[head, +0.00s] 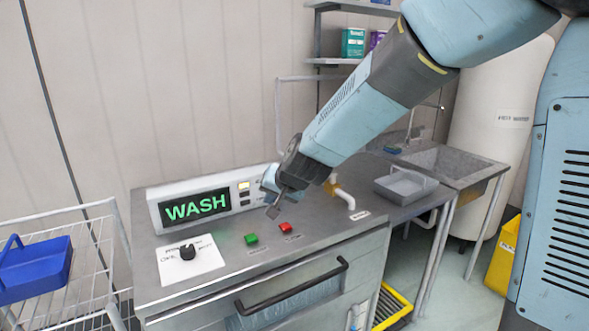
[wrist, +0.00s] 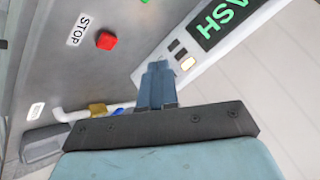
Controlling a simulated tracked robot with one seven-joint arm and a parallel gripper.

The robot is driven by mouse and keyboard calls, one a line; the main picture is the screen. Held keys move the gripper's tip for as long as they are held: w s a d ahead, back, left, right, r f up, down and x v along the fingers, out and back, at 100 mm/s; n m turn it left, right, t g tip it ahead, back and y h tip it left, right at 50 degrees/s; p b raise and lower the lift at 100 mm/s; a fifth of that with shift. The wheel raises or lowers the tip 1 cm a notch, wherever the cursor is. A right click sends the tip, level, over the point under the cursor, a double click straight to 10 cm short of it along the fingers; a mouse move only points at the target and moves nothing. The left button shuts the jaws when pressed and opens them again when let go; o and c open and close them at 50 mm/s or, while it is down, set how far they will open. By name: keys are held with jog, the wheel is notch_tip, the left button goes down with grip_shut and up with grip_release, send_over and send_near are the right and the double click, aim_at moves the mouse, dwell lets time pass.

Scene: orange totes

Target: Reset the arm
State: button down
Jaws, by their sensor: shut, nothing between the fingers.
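My arm reaches down from the upper right in the head view. My gripper (head: 273,205) hangs just above the metal counter of the wash machine, near the display panel and the red button. In the wrist view my gripper (wrist: 158,68) shows with its fingers together and nothing between them. The red button (head: 285,227) and the green button (head: 251,239) sit on the counter in front of the gripper. The red button also shows in the wrist view (wrist: 106,41), beside a STOP label. The lit display (head: 195,207) reads WASH in green.
A black knob (head: 187,252) stands on a white plate at the counter's left. A grey tray (head: 405,186) sits by the sink. A wire rack (head: 88,270) holds a blue tote (head: 35,268). A yellow bin (head: 503,258) stands at right.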

jog(key=s+d+r+n+h, duration=0.1)
jog(key=s+d+r, duration=0.35)
jog(key=d, duration=0.45)
jog(key=s+d+r+h, duration=0.1)
jog(key=s+d+r, duration=0.35)
jog(key=d, duration=0.45)
jog(key=s+d+r+g+h, duration=0.1)
jog(key=s+d+h, duration=0.2)
jog(key=s+d, duration=1.1)
jog(key=shift+s+m+h, duration=0.15)
jog(key=shift+m+h, duration=0.15)
